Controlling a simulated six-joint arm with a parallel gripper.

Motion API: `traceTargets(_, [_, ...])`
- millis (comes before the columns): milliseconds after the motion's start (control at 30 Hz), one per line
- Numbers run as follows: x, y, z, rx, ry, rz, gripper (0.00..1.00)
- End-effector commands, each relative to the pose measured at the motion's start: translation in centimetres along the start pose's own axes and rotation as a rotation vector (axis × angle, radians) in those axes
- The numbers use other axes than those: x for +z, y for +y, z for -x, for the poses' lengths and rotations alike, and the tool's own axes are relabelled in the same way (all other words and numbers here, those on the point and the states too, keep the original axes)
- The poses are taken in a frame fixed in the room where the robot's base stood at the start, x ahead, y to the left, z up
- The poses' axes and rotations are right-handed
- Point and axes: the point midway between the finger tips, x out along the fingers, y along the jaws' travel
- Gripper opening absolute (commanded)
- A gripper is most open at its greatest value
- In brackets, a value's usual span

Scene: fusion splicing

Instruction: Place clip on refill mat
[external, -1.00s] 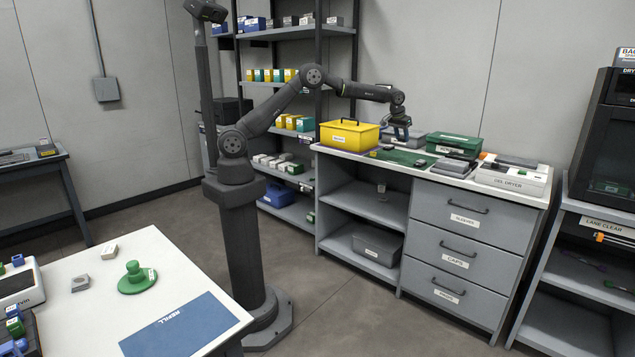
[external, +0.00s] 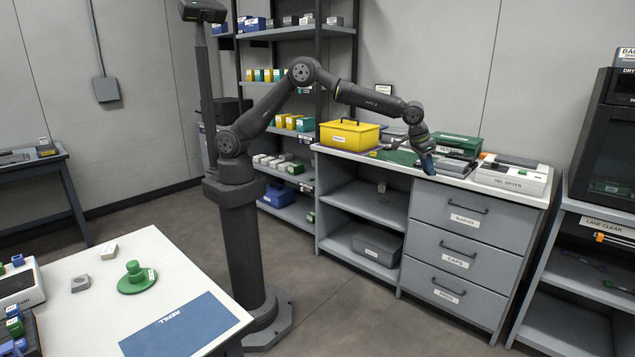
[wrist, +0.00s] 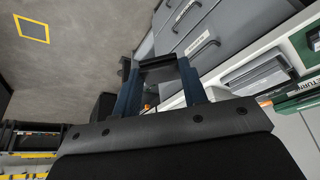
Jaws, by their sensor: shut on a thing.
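The refill mat (external: 185,328) is a flat blue sheet with white REFILL lettering on the near white table at the lower left, with nothing on it. My gripper (external: 429,168) is at the front edge of the far counter, well away from the mat, with its fingers pointing down. In the wrist view my gripper (wrist: 158,80) has two blue fingers shut on a dark, bar-like piece, the clip (wrist: 160,66). The clip's full shape is hard to make out, and the external view does not show it clearly.
A yellow box (external: 350,135), a green mat (external: 398,156) and a green case (external: 455,144) stand on the counter above grey drawers (external: 462,218). Open floor lies between table and counter.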

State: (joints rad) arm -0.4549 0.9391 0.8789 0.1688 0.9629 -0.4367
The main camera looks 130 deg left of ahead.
Motion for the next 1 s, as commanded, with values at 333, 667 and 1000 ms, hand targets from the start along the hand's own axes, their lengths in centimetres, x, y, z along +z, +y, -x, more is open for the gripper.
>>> traceTargets(333, [9.4,16.9,3.0,0.106,0.0,-0.257,0.18])
traceTargets(667, [21.5,29.8,7.1,0.206,0.0,-0.5,0.18])
traceTargets(1000, [36.6,39.3,12.5,0.311,0.001,-0.754,0.18])
